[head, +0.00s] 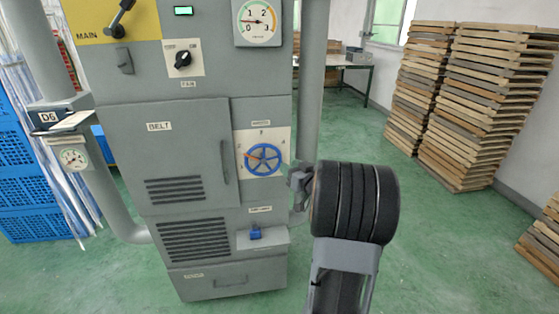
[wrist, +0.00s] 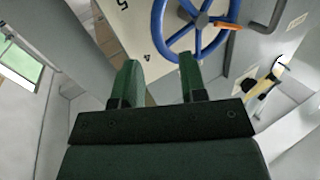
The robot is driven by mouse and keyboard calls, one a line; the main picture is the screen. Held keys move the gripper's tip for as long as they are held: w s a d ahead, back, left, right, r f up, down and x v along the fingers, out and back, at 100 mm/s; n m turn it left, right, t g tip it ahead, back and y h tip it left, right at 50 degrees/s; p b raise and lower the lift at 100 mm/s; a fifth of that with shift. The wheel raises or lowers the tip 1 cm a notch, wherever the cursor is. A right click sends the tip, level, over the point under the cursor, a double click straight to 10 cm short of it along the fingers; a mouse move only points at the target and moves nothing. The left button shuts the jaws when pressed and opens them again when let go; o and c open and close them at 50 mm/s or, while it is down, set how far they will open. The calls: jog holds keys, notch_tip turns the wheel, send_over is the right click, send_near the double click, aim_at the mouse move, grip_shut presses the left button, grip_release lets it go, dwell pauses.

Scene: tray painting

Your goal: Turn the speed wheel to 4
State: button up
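The blue speed wheel (head: 263,159) has several spokes and sits on a cream plate (head: 283,136) on the grey cabinet's front. An orange mark on it points left in the head view; the dial numbers there are too small to read. In the wrist view the wheel's rim (wrist: 158,28) is at the top, with an orange piece (wrist: 228,26) near its hub and a 5 on the plate (wrist: 122,5). My gripper (head: 297,178) is just right of the wheel. In the wrist view my gripper (wrist: 159,62) is open, its two green fingers apart and empty, short of the rim.
A grey door handle (head: 225,162) stands left of the wheel, and a blue switch (head: 255,233) sits on a ledge below. A vertical grey pipe (head: 311,90) runs close behind my gripper. Wooden tray stacks (head: 490,95) stand at the right; green floor lies between.

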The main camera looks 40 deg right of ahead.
aim_at(280, 158)
jog(key=w, duration=0.6)
jog(key=shift+w, duration=0.25)
jog(key=shift+c, duration=0.4)
grip_shut()
